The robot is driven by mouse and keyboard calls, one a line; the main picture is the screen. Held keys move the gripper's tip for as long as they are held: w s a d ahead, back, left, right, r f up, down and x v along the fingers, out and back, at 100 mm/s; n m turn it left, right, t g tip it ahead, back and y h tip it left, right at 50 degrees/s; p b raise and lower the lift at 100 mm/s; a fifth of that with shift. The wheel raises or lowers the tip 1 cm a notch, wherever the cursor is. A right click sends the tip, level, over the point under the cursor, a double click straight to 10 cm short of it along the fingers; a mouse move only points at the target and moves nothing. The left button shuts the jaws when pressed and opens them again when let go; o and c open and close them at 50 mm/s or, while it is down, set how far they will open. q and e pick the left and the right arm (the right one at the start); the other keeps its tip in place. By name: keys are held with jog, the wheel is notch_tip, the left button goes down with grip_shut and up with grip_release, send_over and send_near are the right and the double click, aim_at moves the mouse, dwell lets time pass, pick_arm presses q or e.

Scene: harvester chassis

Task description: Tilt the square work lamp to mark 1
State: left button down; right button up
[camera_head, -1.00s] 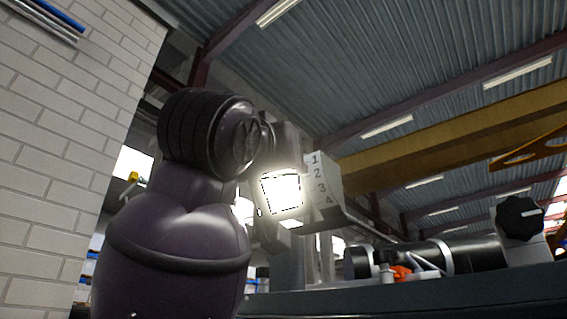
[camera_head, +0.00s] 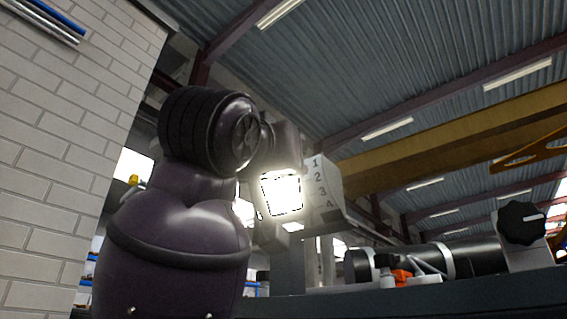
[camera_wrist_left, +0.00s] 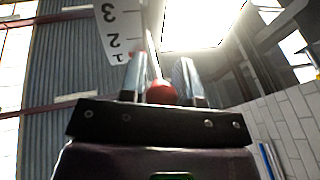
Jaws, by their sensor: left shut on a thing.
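The square work lamp (camera_head: 282,194) glows brightly in the head view, just left of a pale plate (camera_head: 322,185) marked 1 to 4 from top to bottom. In the left wrist view the lit lamp face (camera_wrist_left: 200,22) fills the top, and the plate (camera_wrist_left: 118,30) shows marks 3, 2 and 1 beside it. My left gripper (camera_wrist_left: 162,68) is shut on a red ball knob (camera_wrist_left: 161,92) between its fingers. A thin pale rod rises from near the knob. In the head view my left arm hides the gripper and knob. I cannot tell which mark the lamp matches.
A white brick wall (camera_head: 60,150) stands at the left. A dark ledge (camera_head: 420,294) at the lower right bears a black cylinder (camera_head: 455,261) and small orange and white parts. A black dial knob (camera_head: 522,222) is at the far right.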

dwell(0.7)
pick_arm(q)
jog(key=c, duration=1.2)
grip_release()
jog(key=shift+a, duration=0.15)
jog(key=shift+o, duration=0.2)
jog(key=shift+s, duration=0.15)
jog(key=b+v, duration=0.3)
jog(key=v, duration=0.7)
jog(key=shift+s+a, duration=0.2)
pick_arm(e)
jog(key=shift+w+a+f, duration=0.15)
jog(key=shift+w+f, duration=0.4)
jog(key=shift+f, duration=0.35)
